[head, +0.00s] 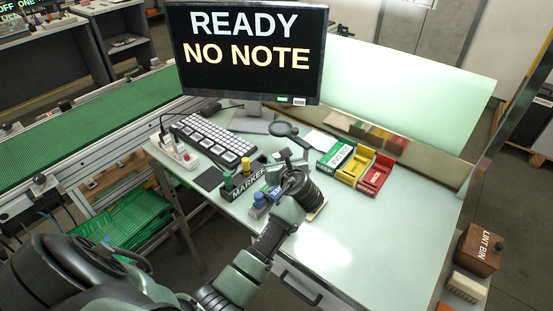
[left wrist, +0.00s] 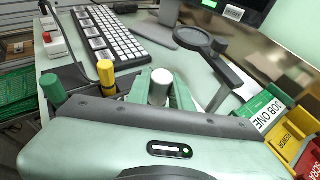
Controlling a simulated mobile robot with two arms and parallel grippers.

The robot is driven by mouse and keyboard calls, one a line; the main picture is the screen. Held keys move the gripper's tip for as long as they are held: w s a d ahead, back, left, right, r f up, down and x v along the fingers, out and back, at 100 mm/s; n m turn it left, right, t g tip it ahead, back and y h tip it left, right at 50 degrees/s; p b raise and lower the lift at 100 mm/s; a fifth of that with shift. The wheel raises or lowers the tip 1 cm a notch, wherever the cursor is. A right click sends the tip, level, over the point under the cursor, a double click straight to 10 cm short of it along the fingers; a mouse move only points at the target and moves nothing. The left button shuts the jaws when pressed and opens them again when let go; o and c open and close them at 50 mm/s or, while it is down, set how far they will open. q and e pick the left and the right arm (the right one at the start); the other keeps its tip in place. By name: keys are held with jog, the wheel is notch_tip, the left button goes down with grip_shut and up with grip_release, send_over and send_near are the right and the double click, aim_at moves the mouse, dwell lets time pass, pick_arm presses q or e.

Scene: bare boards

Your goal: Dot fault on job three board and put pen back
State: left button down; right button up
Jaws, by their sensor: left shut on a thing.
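My left gripper (head: 292,180) is over the table beside the marker rack (head: 248,184). In the left wrist view its green fingers (left wrist: 161,92) are shut on an upright white-topped cylinder that looks like a pen (left wrist: 162,78). The pen's lower end is hidden. The rack holds a green marker (head: 228,180) and a yellow marker (head: 246,166); a blue-topped one (head: 260,199) stands close by. A pale flat piece (head: 317,211) is partly hidden beneath the gripper; I cannot tell whether it is a job board. My right gripper is not in view.
A keyboard (head: 212,139) and a magnifier (head: 284,129) lie behind the gripper. Green (head: 336,157), yellow (head: 356,167) and red (head: 376,174) holders stand to the right. The monitor (head: 250,55) reads "READY NO NOTE". The table's right front (head: 375,240) is clear. A lint bin (head: 480,250) stands beyond its edge.

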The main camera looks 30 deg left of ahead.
pick_arm(q)
jog(key=shift+f, duration=0.4)
jog(key=shift+s+f+p, duration=0.1)
jog(key=shift+f+p, duration=0.1)
jog(key=shift+p, duration=0.25)
dwell(2.4)
notch_tip(320, 180, up, 8)
jog(key=p, duration=0.9)
jog(key=shift+f, duration=0.25)
dwell(0.3)
